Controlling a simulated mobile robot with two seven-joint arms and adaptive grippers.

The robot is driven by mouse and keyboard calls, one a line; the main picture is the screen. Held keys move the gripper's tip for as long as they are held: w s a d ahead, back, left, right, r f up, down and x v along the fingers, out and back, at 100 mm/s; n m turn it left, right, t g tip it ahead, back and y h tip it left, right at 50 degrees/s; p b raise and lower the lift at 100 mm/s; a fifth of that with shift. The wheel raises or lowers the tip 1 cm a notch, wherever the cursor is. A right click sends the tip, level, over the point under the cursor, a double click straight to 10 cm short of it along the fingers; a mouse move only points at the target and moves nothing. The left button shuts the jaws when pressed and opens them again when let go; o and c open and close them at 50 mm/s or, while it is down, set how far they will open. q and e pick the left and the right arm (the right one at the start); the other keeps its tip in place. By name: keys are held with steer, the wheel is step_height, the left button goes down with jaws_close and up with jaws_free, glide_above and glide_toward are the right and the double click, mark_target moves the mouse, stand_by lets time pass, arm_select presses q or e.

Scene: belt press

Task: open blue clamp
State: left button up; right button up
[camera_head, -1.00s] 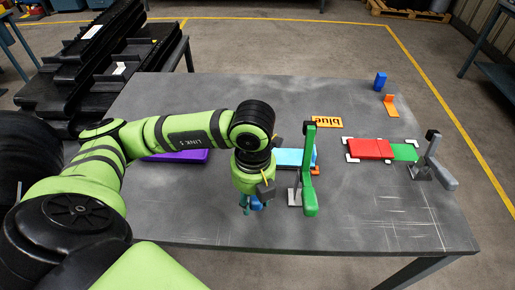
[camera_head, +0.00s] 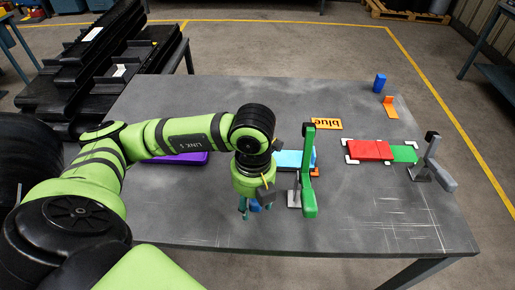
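An orange label reading "blue" (camera_head: 327,123) lies upside down on the table behind a clamp with a tall green handle (camera_head: 308,180). The handle stands upright over a small grey foot, at the right end of a light blue block (camera_head: 288,159). I see no clamp that is itself blue. My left gripper (camera_head: 254,209) points down just left of the green handle and in front of the light blue block, apart from the handle. Bluish parts show at its fingertips, but they are too small to tell open from shut. My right gripper is out of view.
Red (camera_head: 369,149) and green (camera_head: 404,153) blocks lie to the right, beside a second clamp with a grey handle (camera_head: 440,172). A purple block (camera_head: 186,158) is partly behind my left arm. The front table area is clear.

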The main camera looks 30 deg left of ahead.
arm_select(q)
steer(key=shift+w+d+r, duration=0.1)
steer(key=shift+w+r, duration=0.15)
steer(key=shift+w+r+p, duration=0.1)
steer(key=shift+r+p, duration=1.1)
steer(key=shift+r, duration=0.35)
steer(key=shift+r+p, duration=1.25)
steer(key=shift+r, duration=0.6)
